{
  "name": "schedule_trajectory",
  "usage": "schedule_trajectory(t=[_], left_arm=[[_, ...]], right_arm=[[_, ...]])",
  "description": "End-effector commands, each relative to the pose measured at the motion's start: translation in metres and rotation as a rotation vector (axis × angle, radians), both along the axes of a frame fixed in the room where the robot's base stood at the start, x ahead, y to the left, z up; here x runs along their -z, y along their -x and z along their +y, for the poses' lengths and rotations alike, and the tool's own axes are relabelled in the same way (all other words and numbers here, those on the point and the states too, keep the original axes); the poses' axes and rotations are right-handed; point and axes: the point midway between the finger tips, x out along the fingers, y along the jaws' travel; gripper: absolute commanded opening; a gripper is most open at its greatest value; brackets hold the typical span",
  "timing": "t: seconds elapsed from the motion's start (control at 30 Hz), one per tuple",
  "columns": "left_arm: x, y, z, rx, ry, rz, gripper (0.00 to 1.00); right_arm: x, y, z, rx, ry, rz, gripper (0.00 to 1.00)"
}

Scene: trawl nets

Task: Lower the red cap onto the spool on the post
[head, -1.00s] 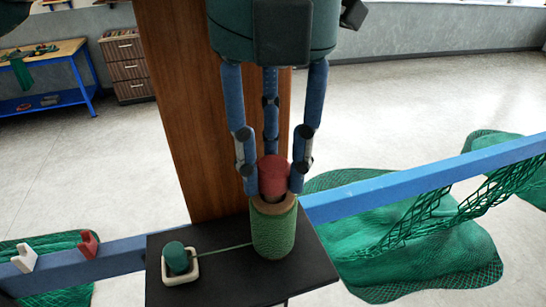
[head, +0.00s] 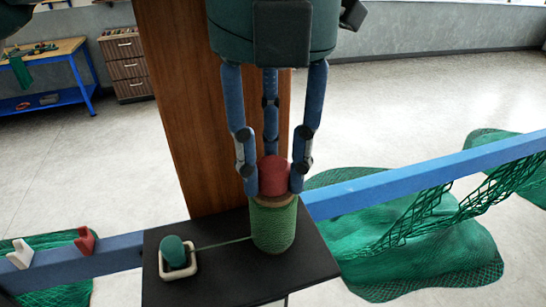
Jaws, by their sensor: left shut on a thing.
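The red cap (head: 273,175) is held between the blue fingers of my left gripper (head: 272,180), which comes down from above. The cap sits at the top of the spool (head: 274,228), which is wound with green twine and has a brown top rim. The cap looks upright and centred over the spool; I cannot tell whether it is fully seated. The spool stands upright on a black plate (head: 215,283) in front of the wooden post (head: 185,120). Anything under the spool is hidden. My right gripper does not show.
A dark green piece (head: 174,250) sits in a small cream tray (head: 163,270) left of the spool, with a green line running to the spool. A blue rail (head: 420,178) crosses behind, with green nets (head: 430,260) around it. A blue-legged workbench (head: 45,75) stands far left.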

Motion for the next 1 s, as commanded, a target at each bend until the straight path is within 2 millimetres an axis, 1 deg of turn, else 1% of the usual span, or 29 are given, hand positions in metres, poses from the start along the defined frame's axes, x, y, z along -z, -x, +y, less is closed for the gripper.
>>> schedule_trajectory(t=[0.03,0.07,0.13,0.17,0.37,0.43,0.57,0.67,0.83,1.0], left_arm=[[0.0,0.0,0.0,0.0,0.0,0.0,0.11],[0.0,0.0,0.0,0.0,0.0,0.0,0.37],[0.0,0.0,0.0,0.0,0.0,0.0,0.51],[0.0,0.0,0.0,0.0,0.0,0.0,0.53],[0.0,0.0,0.0,0.0,0.0,0.0,0.53],[-0.001,0.0,0.0,0.0,0.0,0.0,0.53],[-0.009,0.0,-0.001,-0.001,0.001,-0.002,0.53],[-0.024,-0.001,-0.001,-0.001,0.001,-0.003,0.53],[-0.065,0.0,-0.001,-0.004,0.003,-0.006,0.53],[-0.094,0.0,0.0,-0.006,0.002,-0.008,0.53]], right_arm=[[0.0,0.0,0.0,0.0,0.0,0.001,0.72],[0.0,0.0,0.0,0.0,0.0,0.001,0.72],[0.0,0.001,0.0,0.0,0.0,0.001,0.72],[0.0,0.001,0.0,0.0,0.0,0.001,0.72],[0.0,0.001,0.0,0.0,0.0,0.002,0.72],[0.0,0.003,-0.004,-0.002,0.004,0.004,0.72],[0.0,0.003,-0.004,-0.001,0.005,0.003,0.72],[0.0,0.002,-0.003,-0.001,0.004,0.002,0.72],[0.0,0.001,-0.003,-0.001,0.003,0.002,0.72],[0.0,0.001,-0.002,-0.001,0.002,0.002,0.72]])
